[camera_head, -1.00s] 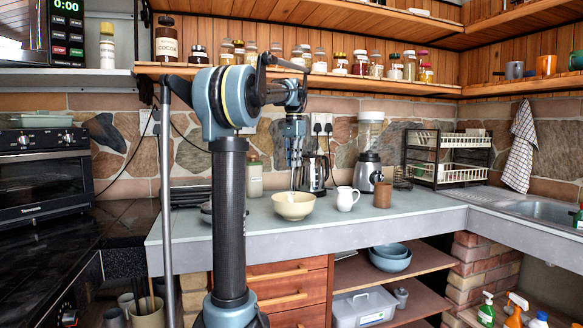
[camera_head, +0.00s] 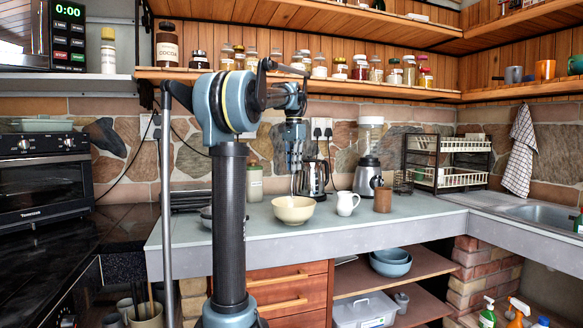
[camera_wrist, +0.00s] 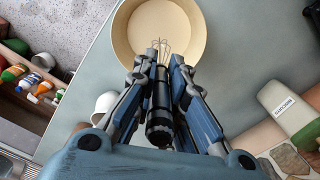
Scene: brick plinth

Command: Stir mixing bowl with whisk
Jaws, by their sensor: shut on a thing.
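The cream mixing bowl (camera_head: 293,210) stands upright on the grey-green counter, near its front edge. It also shows at the top of the wrist view (camera_wrist: 192,40), and its visible inside looks empty. My gripper (camera_head: 295,160) points down above the bowl. In the wrist view my gripper (camera_wrist: 163,85) is shut on the black handle of the whisk (camera_wrist: 160,125). The whisk's wire loops overlap the near part of the bowl in that view. In the head view the whisk is thin and hard to make out, so I cannot tell whether it touches the bowl.
A white jug (camera_head: 347,202) and a brown cup (camera_head: 383,199) stand right of the bowl. A pale lidded jar (camera_head: 254,182) is at the back left.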

